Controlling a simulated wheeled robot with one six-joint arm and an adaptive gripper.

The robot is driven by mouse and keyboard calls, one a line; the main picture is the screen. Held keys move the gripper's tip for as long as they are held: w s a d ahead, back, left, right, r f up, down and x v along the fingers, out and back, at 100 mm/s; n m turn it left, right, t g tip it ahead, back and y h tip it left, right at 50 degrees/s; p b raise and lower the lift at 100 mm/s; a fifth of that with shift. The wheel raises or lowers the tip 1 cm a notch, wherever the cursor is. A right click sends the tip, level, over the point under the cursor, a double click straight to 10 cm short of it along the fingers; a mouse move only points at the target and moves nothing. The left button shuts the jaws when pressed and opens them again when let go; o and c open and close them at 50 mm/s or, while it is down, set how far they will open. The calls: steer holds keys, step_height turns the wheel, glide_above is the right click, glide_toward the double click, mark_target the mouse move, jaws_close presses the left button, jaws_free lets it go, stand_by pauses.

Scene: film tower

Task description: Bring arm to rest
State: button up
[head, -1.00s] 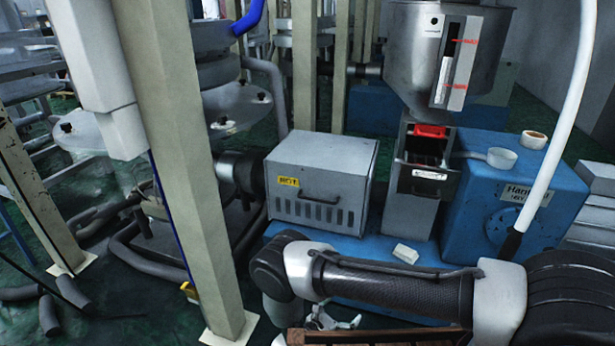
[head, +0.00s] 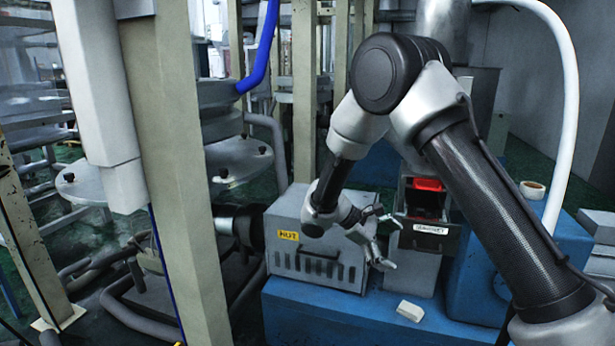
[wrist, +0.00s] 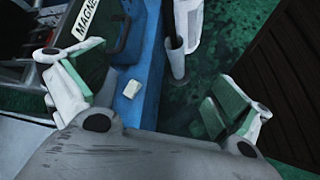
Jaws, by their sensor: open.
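My gripper (head: 384,240) is open and empty in the head view. It hangs in front of the grey box with the yellow "HOT" label (head: 288,236), near its right side. My arm is raised and bent, with its elbow high in the picture, and it hides part of the machine behind. In the wrist view my gripper (wrist: 150,95) shows its two fingers with green pads spread wide apart, with nothing between them in their grip. A small white block (wrist: 132,89) shows beyond the fingers on a blue surface.
The small white block (head: 410,311) lies on the blue base (head: 340,318). A drawer unit with a red part (head: 428,184) stands right of the grey box. A beige post (head: 180,180) stands at left.

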steer(key=s+d+r+m+y, duration=0.3)
steer(key=s+d+r, duration=0.25)
steer(key=r, duration=0.25)
steer(key=s+d+r+m+y, duration=0.3)
steer(key=s+d+r, duration=0.25)
steer(key=r, duration=0.35)
steer(key=s+d+r+m+t+y, duration=0.1)
steer(key=s+r+m+t+y, duration=0.1)
steer(key=s, duration=0.7)
steer(key=s+d+r+m+t+y, duration=0.2)
steer(key=s+r+m, duration=0.1)
steer(key=s, duration=0.5)
steer(key=shift+s+r+t, duration=0.25)
steer(key=shift+s+t, duration=0.05)
steer(key=shift+s, duration=0.1)
steer(key=shift+m, duration=0.3)
